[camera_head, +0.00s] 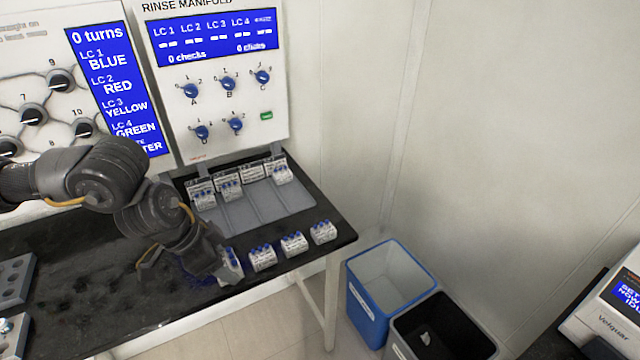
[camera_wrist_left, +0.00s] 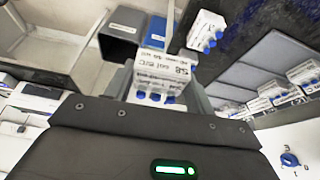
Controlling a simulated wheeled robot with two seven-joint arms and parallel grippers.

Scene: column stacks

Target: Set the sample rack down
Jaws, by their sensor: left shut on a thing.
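My left gripper (camera_head: 226,262) is shut on a small white sample rack (camera_head: 231,270) with blue caps, at the left end of a row of similar racks along the bench's front edge. In the left wrist view, the held rack (camera_wrist_left: 160,80) sits between the fingers, its printed label and blue caps showing. The gripper hides part of it in the head view. I cannot tell whether its base touches the black bench (camera_head: 120,290). My right gripper is not in view.
Several racks stand to the right, the nearest a white rack (camera_head: 262,257). A grey tray (camera_head: 240,213) behind has racks along its back and empty front lanes. A blue bin (camera_head: 365,300) and a black bin (camera_head: 405,335) stand beyond the bench's right end. The rinse manifold panel (camera_head: 215,140) rises behind.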

